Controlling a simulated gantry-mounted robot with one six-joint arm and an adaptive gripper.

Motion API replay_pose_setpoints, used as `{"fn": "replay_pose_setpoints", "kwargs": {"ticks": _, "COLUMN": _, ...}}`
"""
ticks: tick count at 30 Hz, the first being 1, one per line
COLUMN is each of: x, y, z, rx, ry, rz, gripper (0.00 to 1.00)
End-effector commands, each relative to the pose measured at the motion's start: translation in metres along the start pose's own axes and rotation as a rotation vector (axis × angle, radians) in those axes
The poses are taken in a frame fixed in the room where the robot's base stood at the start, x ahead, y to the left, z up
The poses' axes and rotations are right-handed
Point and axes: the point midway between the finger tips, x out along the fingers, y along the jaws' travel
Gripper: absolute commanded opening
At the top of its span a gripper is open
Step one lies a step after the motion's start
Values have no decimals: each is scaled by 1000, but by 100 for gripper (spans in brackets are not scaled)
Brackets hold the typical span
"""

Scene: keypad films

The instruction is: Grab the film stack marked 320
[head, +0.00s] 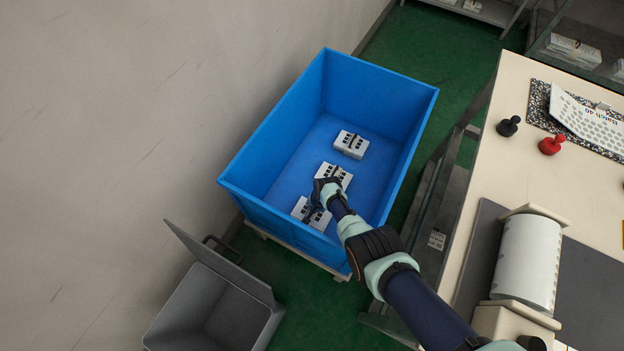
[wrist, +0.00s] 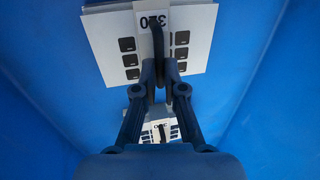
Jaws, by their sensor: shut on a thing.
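My gripper (wrist: 166,72) is shut on the dark strap or handle (wrist: 158,42) of a white film stack (wrist: 196,52). The stack has dark square keys in two columns and a white label (wrist: 147,21). The label seems to read 3-something-0; the strap covers part of its middle digit. In the head view my gripper (head: 311,210) is over the nearest stack (head: 301,207) in the blue crate (head: 250,208), partly hiding it. I cannot tell whether the stack touches the crate floor.
A middle stack (head: 343,172) and a far stack (head: 351,147) lie in the crate. High blue walls surround them. A grey open bin (head: 190,310) stands in front. A table (head: 480,170) with red (head: 551,145) and black (head: 508,127) stamps is right.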

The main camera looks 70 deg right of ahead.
Motion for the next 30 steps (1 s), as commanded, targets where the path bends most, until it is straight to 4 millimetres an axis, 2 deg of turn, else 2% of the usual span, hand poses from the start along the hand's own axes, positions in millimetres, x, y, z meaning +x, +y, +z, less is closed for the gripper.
{"fn": "replay_pose_setpoints", "kwargs": {"ticks": 5, "x": -5, "y": -1, "z": 0, "rx": 0, "ry": 0, "rz": 0, "gripper": 0}}
{"fn": "replay_pose_setpoints", "kwargs": {"ticks": 11, "x": -34, "y": -6, "z": 0, "rx": 0, "ry": 0, "rz": 0, "gripper": 0}}
{"fn": "replay_pose_setpoints", "kwargs": {"ticks": 14, "x": -61, "y": -12, "z": 0, "rx": -1, "ry": 1, "rz": -1, "gripper": 0}}
{"fn": "replay_pose_setpoints", "kwargs": {"ticks": 21, "x": -142, "y": -28, "z": 0, "rx": -1, "ry": 2, "rz": -1, "gripper": 0}}
{"fn": "replay_pose_setpoints", "kwargs": {"ticks": 25, "x": -172, "y": -34, "z": 0, "rx": 0, "ry": 1, "rz": -1, "gripper": 0}}
{"fn": "replay_pose_setpoints", "kwargs": {"ticks": 30, "x": -193, "y": -38, "z": 0, "rx": -1, "ry": 0, "rz": -1, "gripper": 0}}
